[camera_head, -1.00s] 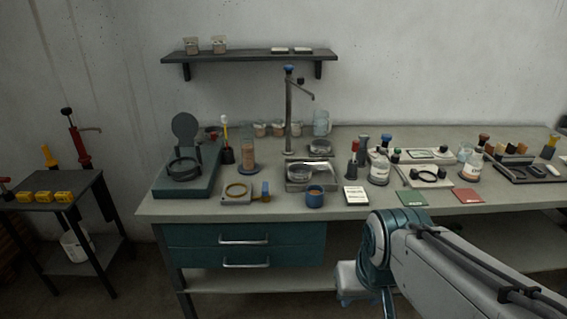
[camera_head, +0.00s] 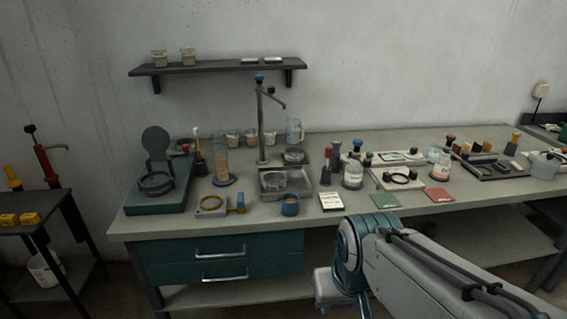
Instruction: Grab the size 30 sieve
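No size marking can be read, so I cannot tell which round item is the size 30 sieve. Several ring-shaped items are on the bench: a dark ring (camera_head: 156,183) on the teal stand at left, a brass-coloured ring (camera_head: 212,203) on a pale plate near the front edge, and a dark ring (camera_head: 400,178) on a white tray right of centre. Round dishes also show in the metal sink (camera_head: 272,184) and just behind it (camera_head: 294,156). My arm reaches in from the lower right, in front of the bench. My gripper's fingers do not show.
The grey bench (camera_head: 480,215) holds bottles, a blue cup (camera_head: 290,206), a white card (camera_head: 331,201) and coloured pads. A tall tap (camera_head: 262,120) rises behind the sink. A wall shelf (camera_head: 215,66) hangs above. A dark side table (camera_head: 30,208) stands at left.

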